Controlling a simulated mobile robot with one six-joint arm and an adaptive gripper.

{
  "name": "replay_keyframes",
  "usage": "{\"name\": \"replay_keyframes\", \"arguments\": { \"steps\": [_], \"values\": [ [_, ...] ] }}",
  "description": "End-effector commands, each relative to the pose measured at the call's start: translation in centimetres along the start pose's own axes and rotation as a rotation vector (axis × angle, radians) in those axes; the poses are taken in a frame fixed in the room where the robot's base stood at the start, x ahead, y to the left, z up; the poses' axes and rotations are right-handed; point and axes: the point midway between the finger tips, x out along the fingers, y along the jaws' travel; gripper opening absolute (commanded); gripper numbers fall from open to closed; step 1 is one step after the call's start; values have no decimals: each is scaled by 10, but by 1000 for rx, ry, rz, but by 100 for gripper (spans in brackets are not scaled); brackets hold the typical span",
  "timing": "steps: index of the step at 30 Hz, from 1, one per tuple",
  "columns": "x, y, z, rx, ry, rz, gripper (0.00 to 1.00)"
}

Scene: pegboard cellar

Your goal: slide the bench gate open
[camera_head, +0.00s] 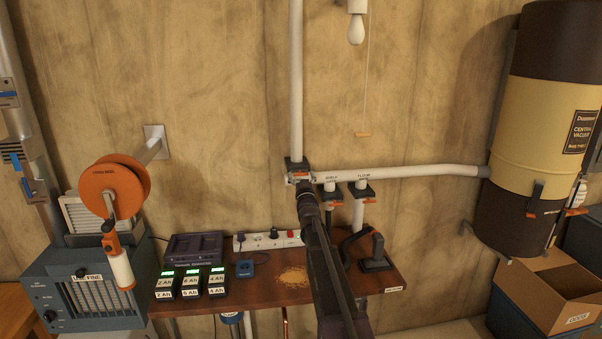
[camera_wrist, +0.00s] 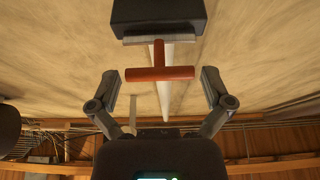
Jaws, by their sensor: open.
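A gate with a dark body (camera_head: 295,163) sits on the white vertical pipe at the wall, where the pipes join. No label shows on it, so I cannot tell for certain that it is the bench gate. Its orange-red T-shaped handle shows large in the wrist view (camera_wrist: 160,73), below the dark gate block (camera_wrist: 158,18). My gripper (camera_wrist: 160,78) is open, with one finger on each side of the handle's crossbar and a gap at both ends. In the head view my gripper (camera_head: 302,184) is just below the gate and partly hides it.
Two more gates, labelled shelf (camera_head: 330,187) and floor (camera_head: 363,190), hang close on the right. A white pipe (camera_head: 420,171) runs to the vacuum canister (camera_head: 540,125). The bench (camera_head: 330,278) below holds chargers, a power strip and a pile of sawdust (camera_head: 293,277).

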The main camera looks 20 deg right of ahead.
Motion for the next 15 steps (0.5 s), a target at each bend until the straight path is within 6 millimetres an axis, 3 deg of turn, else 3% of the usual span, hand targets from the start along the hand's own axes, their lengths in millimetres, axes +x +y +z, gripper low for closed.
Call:
{"name": "replay_keyframes", "arguments": {
  "steps": [11,15],
  "values": [
    [2,0,0,0,0,0,97],
    [2,0,0,0,0,0,55]
  ]
}}
